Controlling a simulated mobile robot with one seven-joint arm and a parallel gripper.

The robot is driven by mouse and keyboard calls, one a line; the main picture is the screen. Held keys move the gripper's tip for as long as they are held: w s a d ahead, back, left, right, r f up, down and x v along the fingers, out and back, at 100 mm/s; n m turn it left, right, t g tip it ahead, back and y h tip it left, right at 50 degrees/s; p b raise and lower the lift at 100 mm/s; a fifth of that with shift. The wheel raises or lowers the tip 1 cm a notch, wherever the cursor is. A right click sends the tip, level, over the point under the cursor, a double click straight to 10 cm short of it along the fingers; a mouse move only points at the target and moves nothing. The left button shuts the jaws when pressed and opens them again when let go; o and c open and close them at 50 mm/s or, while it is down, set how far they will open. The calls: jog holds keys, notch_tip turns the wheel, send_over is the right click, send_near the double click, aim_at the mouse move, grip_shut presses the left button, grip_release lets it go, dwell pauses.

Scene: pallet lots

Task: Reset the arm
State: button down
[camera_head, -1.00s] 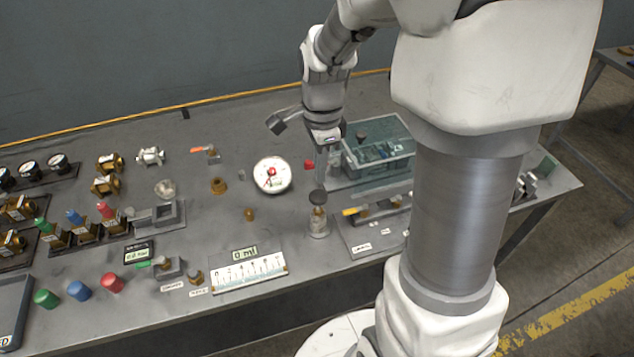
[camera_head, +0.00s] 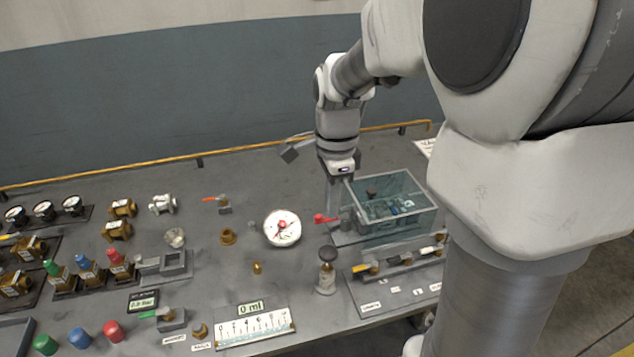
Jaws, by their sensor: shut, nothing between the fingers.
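My gripper (camera_head: 333,212) points down above the workbench (camera_head: 190,275), near the left side of a clear tank. Its fingers are shut with nothing seen between them. My arm reaches across the right half of the view and hides part of the bench's right end.
A clear tank (camera_head: 425,214) holding small parts stands right of my gripper. A white round gauge (camera_head: 282,228) lies to the left, and a small bottle with a dark top (camera_head: 327,272) stands in front. Valves, fittings and coloured caps crowd the left side.

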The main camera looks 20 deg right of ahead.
dwell(0.4)
jog(key=s+a+r+n+t, duration=0.1)
jog(key=s+r+n+t, duration=0.1)
jog(key=s+r+n, duration=0.2)
jog(key=s+a+r+n+t, duration=0.1)
jog(key=s+r+n+t, duration=0.2)
jog(key=s+n, duration=0.8)
jog(key=r+n, duration=0.2)
jog(key=n, duration=0.1)
jog(key=shift+a+t, duration=0.15)
jog(key=shift+t, duration=0.15)
dwell(4.8)
